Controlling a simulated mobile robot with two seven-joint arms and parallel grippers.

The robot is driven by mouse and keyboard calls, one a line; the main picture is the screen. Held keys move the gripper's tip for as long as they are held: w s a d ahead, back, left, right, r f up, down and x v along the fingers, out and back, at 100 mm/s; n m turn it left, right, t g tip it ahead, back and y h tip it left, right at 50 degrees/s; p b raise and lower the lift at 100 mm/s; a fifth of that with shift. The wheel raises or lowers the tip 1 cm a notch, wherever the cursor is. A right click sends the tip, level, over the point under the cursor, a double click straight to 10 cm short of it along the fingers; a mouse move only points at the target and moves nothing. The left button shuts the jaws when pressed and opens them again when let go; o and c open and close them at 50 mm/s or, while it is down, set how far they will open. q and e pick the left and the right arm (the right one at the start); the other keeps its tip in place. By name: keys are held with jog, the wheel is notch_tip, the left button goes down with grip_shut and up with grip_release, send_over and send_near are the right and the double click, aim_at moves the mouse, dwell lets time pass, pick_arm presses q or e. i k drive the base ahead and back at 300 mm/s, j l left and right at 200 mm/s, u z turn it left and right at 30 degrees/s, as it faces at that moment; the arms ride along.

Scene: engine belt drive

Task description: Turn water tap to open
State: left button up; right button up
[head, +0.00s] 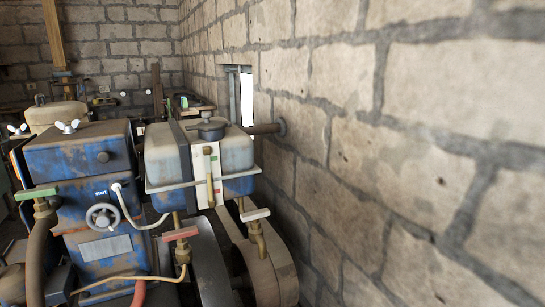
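Several lever-handled taps show in the head view, and I cannot tell which one is the water tap. One has a red handle (180,234) above a brass body, low at the centre. One has a white handle (255,214) on a brass tap, to its right near the wheel. One has a green handle (36,193) at the left edge, above a thick brown hose. All three handles look roughly level. A round grey handwheel (103,217) sits on the blue engine block (78,153). Neither of my grippers is in view.
A blue and grey tank (167,161) with a black cap stands behind the red tap. A large wheel and belt (268,277) stand at the lower centre. A stone wall (400,130) closes off the right side, and a pipe (262,129) runs into it.

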aim_at(37, 193)
jog(key=u, duration=1.4)
